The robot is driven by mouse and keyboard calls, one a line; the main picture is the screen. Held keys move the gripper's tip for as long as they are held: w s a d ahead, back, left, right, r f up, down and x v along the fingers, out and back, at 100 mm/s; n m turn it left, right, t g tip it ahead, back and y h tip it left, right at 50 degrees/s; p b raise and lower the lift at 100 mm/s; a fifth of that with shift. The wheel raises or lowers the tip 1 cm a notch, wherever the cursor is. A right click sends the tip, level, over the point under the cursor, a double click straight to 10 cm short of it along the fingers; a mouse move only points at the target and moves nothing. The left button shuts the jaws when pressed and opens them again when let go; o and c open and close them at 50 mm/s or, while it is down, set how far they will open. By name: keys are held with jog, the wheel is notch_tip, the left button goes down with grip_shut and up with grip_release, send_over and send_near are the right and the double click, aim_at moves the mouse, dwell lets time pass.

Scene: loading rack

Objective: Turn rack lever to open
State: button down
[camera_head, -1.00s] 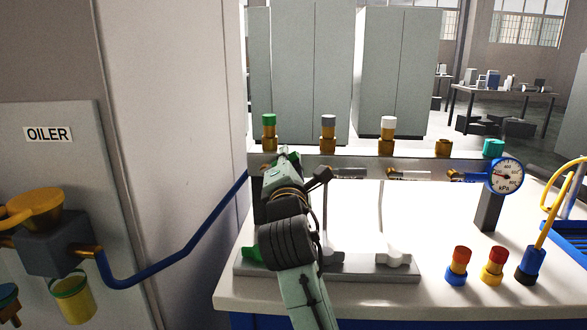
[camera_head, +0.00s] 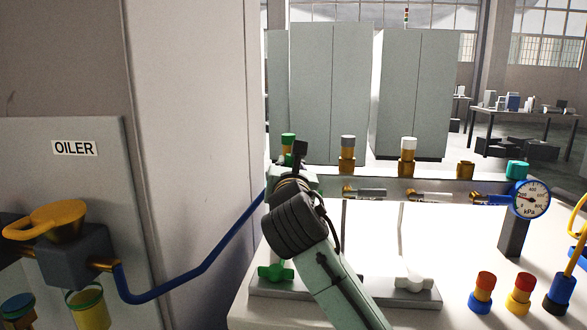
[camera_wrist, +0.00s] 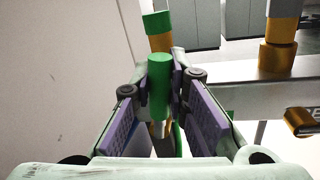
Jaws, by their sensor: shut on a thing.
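In the wrist view, my gripper (camera_wrist: 160,76) is shut on a green cylindrical lever handle (camera_wrist: 158,88), with the two purple-padded fingers on either side of it. Behind the handle stands a brass post with a green cap (camera_wrist: 157,22). In the head view, my gripper (camera_head: 292,172) is at the left end of the grey rack rail, just below the green-capped post (camera_head: 288,140). My arm hides the lever there. Two grey-handled levers (camera_head: 372,194) (camera_head: 432,196) lie along the rail to the right.
A pressure gauge (camera_head: 530,199) stands at the rail's right end. A wall and the oiler panel (camera_head: 60,185) are close on the left, with a blue pipe (camera_head: 205,262) running toward the rack.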

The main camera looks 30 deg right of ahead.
jog(key=shift+w+a+n, duration=0.15)
jog(key=shift+a+n, duration=0.05)
jog(key=shift+n, duration=0.3)
jog(key=c, duration=1.6)
grip_release()
jog(key=shift+o, duration=0.2)
jog(key=v, duration=1.2)
